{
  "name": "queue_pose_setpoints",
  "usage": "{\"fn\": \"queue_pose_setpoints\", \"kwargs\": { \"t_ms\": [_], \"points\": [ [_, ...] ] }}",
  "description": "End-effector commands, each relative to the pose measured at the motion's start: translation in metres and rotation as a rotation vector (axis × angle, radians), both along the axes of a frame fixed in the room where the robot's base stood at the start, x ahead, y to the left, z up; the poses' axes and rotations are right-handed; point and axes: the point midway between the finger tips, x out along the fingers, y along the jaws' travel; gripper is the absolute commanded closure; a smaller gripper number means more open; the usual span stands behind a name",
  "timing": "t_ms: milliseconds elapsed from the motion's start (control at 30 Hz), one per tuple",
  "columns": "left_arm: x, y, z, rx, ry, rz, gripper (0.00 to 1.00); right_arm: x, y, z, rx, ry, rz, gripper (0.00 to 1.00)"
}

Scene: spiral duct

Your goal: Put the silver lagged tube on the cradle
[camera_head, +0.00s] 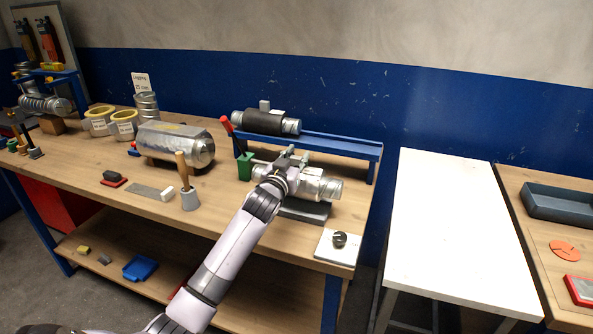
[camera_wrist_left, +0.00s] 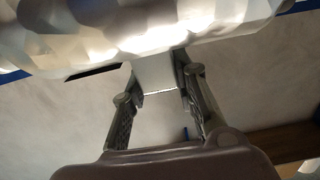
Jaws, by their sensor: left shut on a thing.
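The silver lagged tube (camera_head: 327,189) lies roughly level under my left gripper (camera_head: 290,160) near the right end of the workbench. My left gripper is shut on a pale tab (camera_wrist_left: 155,73) on the tube. In the left wrist view the tube's crinkled silver skin (camera_wrist_left: 130,35) fills the top, and the gripper (camera_wrist_left: 160,95) has a finger on each side of the tab. A dark grey base, seemingly the cradle (camera_head: 305,211), shows just below the tube. I cannot tell whether they touch; the gripper and tube hide part of it. My right gripper is not in view.
A blue raised rack (camera_head: 335,146) behind bears a black-wrapped tube (camera_head: 263,122). A large silver cylinder (camera_head: 170,140), a wooden-handled tool (camera_head: 188,195) and a green holder (camera_head: 244,166) stand to the left. A white plate with a dark ring (camera_head: 338,240) lies front right. A bare white table (camera_head: 450,230) stands further right.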

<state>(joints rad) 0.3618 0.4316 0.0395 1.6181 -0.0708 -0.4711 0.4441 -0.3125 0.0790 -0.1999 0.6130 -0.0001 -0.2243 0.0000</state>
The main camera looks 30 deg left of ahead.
Motion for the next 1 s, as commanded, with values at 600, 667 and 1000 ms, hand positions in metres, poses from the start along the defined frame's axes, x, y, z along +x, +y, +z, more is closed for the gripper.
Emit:
{"fn": "queue_pose_setpoints", "kwargs": {
  "t_ms": [600,667,1000],
  "points": [
    [0.0,0.0,-0.041,0.0,-0.002,0.0,1.0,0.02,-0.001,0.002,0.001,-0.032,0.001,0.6],
    [0.0,0.0,-0.043,0.0,-0.002,0.0,1.0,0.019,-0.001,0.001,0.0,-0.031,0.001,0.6],
    [0.0,0.0,-0.044,0.001,0.002,0.0,0.53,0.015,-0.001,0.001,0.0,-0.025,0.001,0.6]
  ]
}}
